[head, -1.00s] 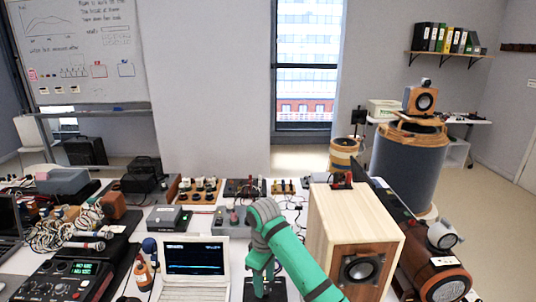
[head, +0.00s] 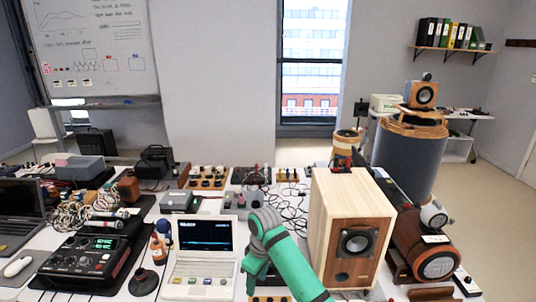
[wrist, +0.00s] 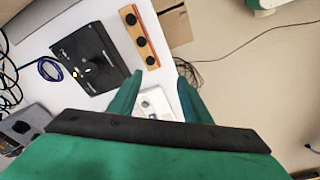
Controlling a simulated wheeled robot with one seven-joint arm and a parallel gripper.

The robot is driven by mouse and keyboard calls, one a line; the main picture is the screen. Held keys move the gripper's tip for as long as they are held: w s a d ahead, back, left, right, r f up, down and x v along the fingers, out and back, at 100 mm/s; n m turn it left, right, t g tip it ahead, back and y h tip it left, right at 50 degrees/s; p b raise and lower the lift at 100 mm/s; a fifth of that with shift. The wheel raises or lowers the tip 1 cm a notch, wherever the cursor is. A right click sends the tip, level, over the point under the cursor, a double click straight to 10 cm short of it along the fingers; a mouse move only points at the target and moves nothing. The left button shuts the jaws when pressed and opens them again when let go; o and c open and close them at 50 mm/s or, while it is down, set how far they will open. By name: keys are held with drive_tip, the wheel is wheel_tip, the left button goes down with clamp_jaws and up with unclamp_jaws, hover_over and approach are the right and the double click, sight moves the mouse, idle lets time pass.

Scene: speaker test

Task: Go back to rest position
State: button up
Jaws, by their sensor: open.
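My gripper (wrist: 160,77) is open in the wrist view, its two green fingers apart. It points down near an edge of the white table (wrist: 205,20). A small white object (wrist: 154,103) shows between the fingers, partly hidden by them; I see no grip on it. In the head view my green arm reaches in from the bottom, between a small white laptop and a wooden speaker (head: 350,235). The fingers cannot be made out clearly there.
The small white laptop (head: 203,250) stands close left of my arm. In the wrist view a black box (wrist: 88,60) and a wooden strip with black knobs (wrist: 139,36) lie beyond the fingers. Bare floor (wrist: 270,80) is at right.

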drive_tip(key=s+a+f+m+t+y, duration=0.1)
drive_tip(key=s+a+f+t+y, duration=0.15)
drive_tip(key=a+f, duration=0.45)
drive_tip(key=s+a+f+m+t+y, duration=0.15)
drive_tip(key=a+y, duration=0.25)
drive_tip(key=a, duration=0.8)
drive_tip(key=s+a+f+m+t, duration=0.3)
drive_tip(key=s+f+m+t, duration=0.15)
drive_tip(key=s, duration=0.35)
drive_tip(key=s+d+f+m+t+h, duration=0.1)
drive_tip(key=s+d+m+t+h, duration=0.15)
drive_tip(key=s+d, duration=0.6)
drive_tip(key=s+d+f+m+t+h, duration=0.2)
drive_tip(key=s+d+m+h, duration=0.3)
drive_tip(key=s, duration=0.7)
drive_tip(key=s+d+r+n+t, duration=0.1)
drive_tip(key=s+d+r, duration=0.4)
drive_tip(key=s, duration=0.3)
drive_tip(key=s+d+r+n, duration=0.1)
drive_tip(key=s+d+r, duration=0.5)
drive_tip(key=s+d, duration=0.1)
drive_tip(key=shift+s+r+n+t, duration=0.25)
drive_tip(key=shift+s+n+t, duration=0.15)
drive_tip(key=shift+s, duration=0.1)
